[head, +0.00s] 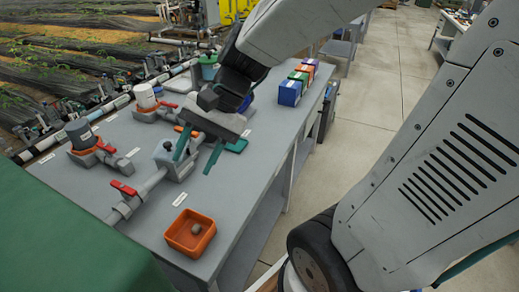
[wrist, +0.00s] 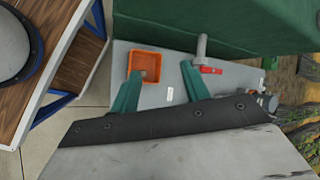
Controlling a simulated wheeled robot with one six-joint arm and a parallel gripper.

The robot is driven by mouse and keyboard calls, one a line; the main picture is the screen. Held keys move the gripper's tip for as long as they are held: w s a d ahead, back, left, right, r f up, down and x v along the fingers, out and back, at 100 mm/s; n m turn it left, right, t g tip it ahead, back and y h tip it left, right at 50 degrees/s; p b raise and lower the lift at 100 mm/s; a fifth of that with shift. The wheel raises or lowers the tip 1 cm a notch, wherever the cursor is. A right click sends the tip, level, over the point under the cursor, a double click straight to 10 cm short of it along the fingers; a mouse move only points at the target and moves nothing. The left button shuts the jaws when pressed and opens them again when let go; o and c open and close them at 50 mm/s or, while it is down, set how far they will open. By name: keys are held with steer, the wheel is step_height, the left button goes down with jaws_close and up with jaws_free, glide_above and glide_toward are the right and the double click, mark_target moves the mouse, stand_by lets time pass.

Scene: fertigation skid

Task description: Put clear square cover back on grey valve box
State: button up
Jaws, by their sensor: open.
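My gripper (head: 192,166) is open and empty, pointing down above the grey bench. Its green fingers also show in the wrist view (wrist: 162,70), spread apart. A grey fitting with a dark round top (head: 168,158), possibly the grey valve box, sits on the bench beside and partly behind the fingers. I cannot pick out the clear square cover in either view; it may be hidden by my gripper or too faint to see.
An orange tray (head: 205,239) holding a small grey piece stands near the front; it also shows in the wrist view (wrist: 134,66). Red-handled valves (head: 123,187) and pipes line the left. Blue, green, orange and purple bins (head: 289,93) stand at the far right edge.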

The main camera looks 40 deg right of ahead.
steer(key=s+d+r+n+h, duration=0.3)
steer(key=s+d+n+h, duration=0.4)
steer(key=s, duration=0.3)
steer(key=shift+s+n+t, duration=0.15)
steer(key=shift+n+t, duration=0.25)
steer(key=shift+n, duration=0.4)
